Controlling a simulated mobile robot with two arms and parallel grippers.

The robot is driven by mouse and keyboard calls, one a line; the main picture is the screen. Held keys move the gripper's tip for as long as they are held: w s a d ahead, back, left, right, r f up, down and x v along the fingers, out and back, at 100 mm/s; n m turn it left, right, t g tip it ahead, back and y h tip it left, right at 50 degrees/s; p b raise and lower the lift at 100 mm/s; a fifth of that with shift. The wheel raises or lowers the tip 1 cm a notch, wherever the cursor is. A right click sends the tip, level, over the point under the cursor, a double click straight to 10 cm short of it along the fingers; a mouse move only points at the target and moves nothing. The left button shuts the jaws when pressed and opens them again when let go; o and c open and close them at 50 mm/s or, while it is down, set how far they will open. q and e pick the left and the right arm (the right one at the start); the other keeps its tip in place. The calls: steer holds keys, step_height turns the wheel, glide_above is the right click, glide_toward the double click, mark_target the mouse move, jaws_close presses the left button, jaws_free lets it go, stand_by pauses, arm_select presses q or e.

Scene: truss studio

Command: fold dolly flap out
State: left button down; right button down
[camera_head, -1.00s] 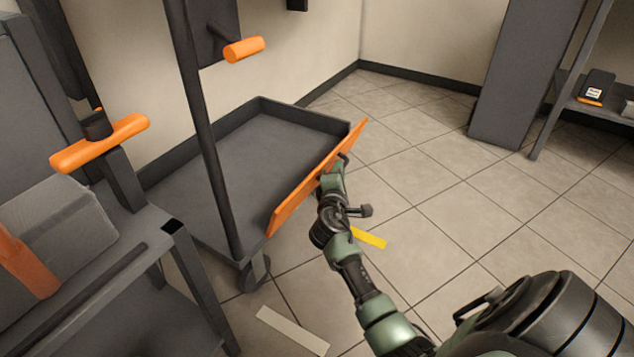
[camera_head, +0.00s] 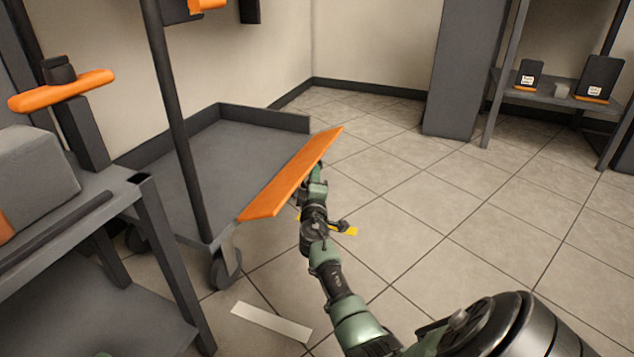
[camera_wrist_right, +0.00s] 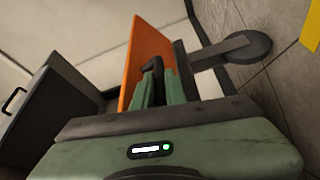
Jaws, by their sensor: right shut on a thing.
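The grey dolly (camera_head: 215,150) stands at the left centre in the head view, with a low rim at its back and a caster at its near corner. Its orange flap (camera_head: 290,175) runs along the right side and leans outward at a slant. My right gripper (camera_head: 318,178) is at the flap's outer edge, shut on it. In the right wrist view the flap (camera_wrist_right: 148,62) stands between the fingers of the gripper (camera_wrist_right: 155,80), its edge partly hidden by them. My left gripper is not in view.
A grey cart (camera_head: 100,225) with an orange handle (camera_head: 62,90) stands at the near left. A dark post (camera_head: 172,110) rises before the dolly. Shelves (camera_head: 560,95) stand at the far right. Yellow (camera_head: 345,231) and white (camera_head: 270,322) strips mark the floor. The tiled floor at right is clear.

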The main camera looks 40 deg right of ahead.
steer(key=shift+f+m, duration=0.3)
steer(key=shift+m, duration=0.1)
steer(key=c, duration=1.7)
jaws_free()
steer(key=shift+w+a, duration=0.1)
